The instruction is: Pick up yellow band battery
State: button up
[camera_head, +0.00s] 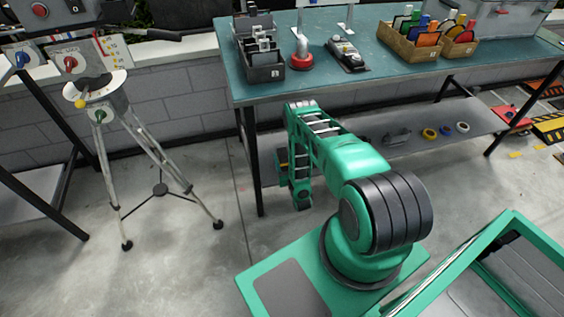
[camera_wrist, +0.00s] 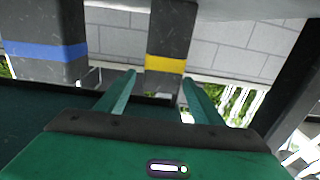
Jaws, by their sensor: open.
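The yellow band battery (camera_wrist: 164,48) is a dark grey block with a yellow stripe, near the top middle of the wrist view. My gripper (camera_wrist: 160,77) is open, with its two green fingers pointing toward it. The battery shows between the fingertips; I cannot tell whether they reach past its near face. No contact is visible. A similar dark block with a blue band (camera_wrist: 46,51) stands to the left in the wrist view. In the head view my arm reaches down in front of the workbench's left end, and the fingertips and the battery cannot be made out.
The teal workbench (camera_head: 400,82) holds dark bins (camera_head: 264,72), a red-based device (camera_head: 301,60) and cardboard boxes (camera_head: 409,47). Its lower shelf (camera_head: 460,122) carries tape rolls. A tripod (camera_head: 160,188) stands left. The floor between tripod and bench is clear.

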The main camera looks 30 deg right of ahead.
jog(key=shift+w+d, duration=0.3)
jog(key=shift+w, duration=0.3)
jog(key=x, duration=0.5)
jog(key=shift+w+a+f, duration=0.15)
jog(key=shift+c, duration=0.2)
grip_shut()
